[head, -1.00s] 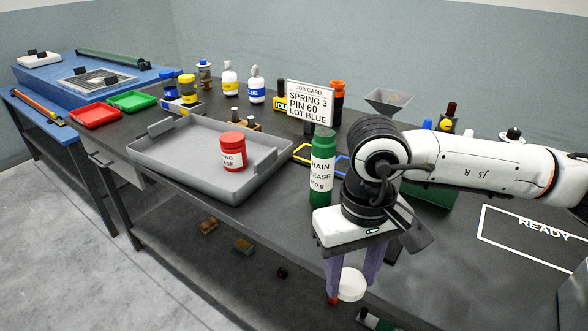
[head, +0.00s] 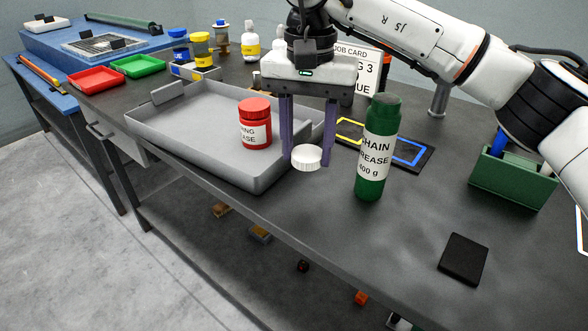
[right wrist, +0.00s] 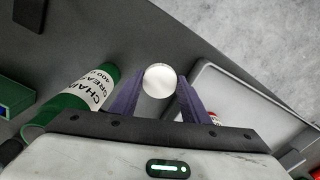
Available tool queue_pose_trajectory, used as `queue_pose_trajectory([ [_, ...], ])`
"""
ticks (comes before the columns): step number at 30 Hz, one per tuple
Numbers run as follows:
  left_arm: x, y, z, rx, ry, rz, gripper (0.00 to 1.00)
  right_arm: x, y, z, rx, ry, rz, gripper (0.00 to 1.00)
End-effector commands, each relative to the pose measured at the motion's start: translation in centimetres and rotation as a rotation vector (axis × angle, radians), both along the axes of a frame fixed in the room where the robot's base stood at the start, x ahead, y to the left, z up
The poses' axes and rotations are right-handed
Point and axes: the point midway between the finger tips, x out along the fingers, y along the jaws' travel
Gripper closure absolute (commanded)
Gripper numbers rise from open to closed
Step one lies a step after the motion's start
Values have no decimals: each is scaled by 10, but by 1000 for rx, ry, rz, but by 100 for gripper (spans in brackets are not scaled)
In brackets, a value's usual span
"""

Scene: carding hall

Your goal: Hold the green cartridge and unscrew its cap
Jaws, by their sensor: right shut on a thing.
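The green cartridge (head: 376,150) stands upright on the dark table, its white label reading "CHAIN GREASE 400 g". It also shows in the right wrist view (right wrist: 88,90). No white cap is on its top. My right gripper (head: 308,154) points down to the left of the cartridge, apart from it. It is shut on a round white cap (head: 306,157), held between the fingertips near the tray's right edge. The cap also shows in the right wrist view (right wrist: 159,81). My left gripper is in neither view.
A grey tray (head: 165,135) holds a red jar (head: 255,125). A black mat with yellow and blue outlines (head: 425,158) lies behind the cartridge. A green bin (head: 513,180) and a flat black block (head: 463,258) are to the right. The front table between them is clear.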

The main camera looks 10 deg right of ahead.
Motion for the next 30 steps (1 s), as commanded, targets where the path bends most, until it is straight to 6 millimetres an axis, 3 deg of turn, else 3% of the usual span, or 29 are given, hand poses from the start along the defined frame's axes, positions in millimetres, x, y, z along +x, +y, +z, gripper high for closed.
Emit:
queue_pose_trajectory([
  [3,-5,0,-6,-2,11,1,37,-1,0,-25,-1,3,1,85],
  [15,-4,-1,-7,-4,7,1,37,0,0,-71,-1,0,2,85],
  [26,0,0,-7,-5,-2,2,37,0,0,-75,0,-1,1,85],
  [27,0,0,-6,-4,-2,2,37,0,0,-74,0,-1,1,53],
  [30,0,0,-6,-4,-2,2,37,0,0,-74,0,-1,1,40],
])
